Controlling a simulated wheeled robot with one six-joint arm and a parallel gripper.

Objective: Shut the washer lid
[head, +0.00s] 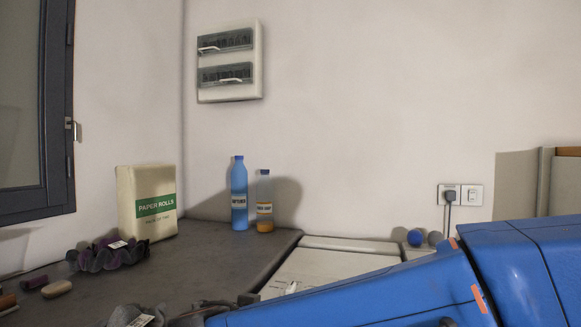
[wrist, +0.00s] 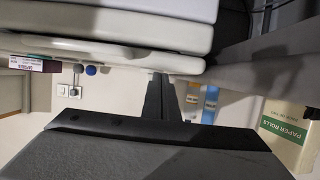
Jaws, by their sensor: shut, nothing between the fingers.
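In the head view a pale washer top (head: 322,265) with a small label lies beside the dark counter. It looks flat, and my blue arm covers its near and right parts. In the wrist view, which is upside down, pale layered washer slabs (wrist: 105,45) fill the upper left. I cannot tell surely which slab is the lid or how far it is open. My gripper (wrist: 163,78) is shut and empty, its dark fingers ending close to the edge of the slabs. I cannot tell whether they touch. The gripper does not show in the head view.
A paper rolls box (head: 148,203), a blue bottle (head: 239,195) and an amber bottle (head: 264,203) stand on the dark counter (head: 215,250). A purple cloth (head: 108,255) lies there too.

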